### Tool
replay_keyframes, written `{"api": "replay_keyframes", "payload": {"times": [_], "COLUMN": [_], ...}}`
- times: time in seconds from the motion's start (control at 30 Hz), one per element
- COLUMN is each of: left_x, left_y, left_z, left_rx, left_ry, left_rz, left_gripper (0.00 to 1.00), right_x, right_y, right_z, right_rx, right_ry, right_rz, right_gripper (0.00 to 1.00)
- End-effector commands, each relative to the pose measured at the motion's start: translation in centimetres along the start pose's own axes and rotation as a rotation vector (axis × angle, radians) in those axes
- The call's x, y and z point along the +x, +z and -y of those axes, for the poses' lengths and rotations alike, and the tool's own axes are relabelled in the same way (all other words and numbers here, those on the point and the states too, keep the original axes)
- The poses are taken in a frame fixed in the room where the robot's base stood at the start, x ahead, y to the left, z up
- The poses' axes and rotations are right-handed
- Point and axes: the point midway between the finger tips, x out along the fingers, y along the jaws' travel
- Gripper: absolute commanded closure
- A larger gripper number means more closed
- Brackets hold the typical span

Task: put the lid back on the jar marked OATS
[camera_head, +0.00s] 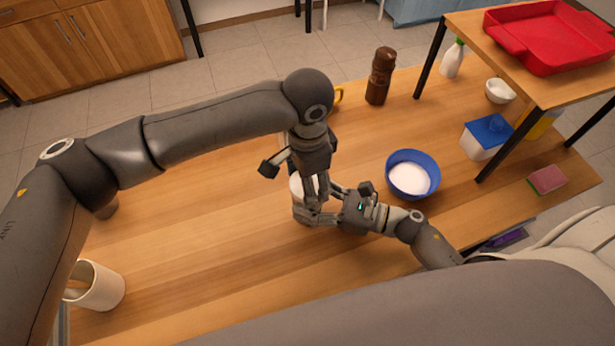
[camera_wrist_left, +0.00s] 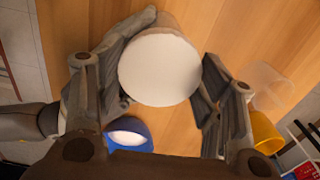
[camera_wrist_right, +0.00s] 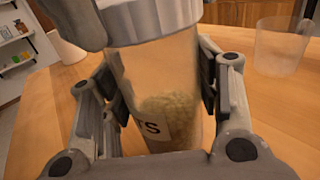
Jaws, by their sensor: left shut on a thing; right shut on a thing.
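The clear jar (camera_wrist_right: 160,75) stands upright in the right wrist view, part filled with pale flakes. Its label shows only the letters "TS"; the rest is hidden. My right gripper (camera_head: 318,207) is shut around the jar's body, with a finger on each side. The round whitish lid (camera_wrist_left: 160,68) lies between the fingers of my left gripper (camera_wrist_left: 163,80), which is shut on it from above. In the right wrist view the lid's grey rim (camera_wrist_right: 155,20) is at the jar's mouth. I cannot tell whether it is fully seated.
A blue bowl (camera_head: 411,176) of white powder stands close right of my right gripper. A brown mill (camera_head: 380,76) and a blue-lidded container (camera_head: 486,137) stand farther off. A white cup (camera_head: 97,288) is at the lower left.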

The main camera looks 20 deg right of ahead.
Motion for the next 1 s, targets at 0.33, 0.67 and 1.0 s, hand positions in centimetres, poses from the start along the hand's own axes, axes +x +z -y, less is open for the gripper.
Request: {"api": "replay_keyframes", "payload": {"times": [0.33,0.67,1.0], "left_x": [0.05,0.07,0.11], "left_y": [0.0,0.02,0.01], "left_z": [0.03,0.05,0.05], "left_rx": [0.576,1.127,1.654], "left_ry": [-0.001,-0.001,0.0], "left_rz": [0.0,0.001,0.0], "left_gripper": [0.66,0.66,0.66], "right_x": [0.01,0.01,0.01], "right_y": [0.01,0.01,0.01], "right_z": [-0.04,-0.04,-0.05], "right_rx": [0.0,0.0,0.0], "right_ry": [0.001,0.001,0.001], "right_rz": [0.0,0.0,0.0], "right_gripper": [1.0,1.0,1.0]}}
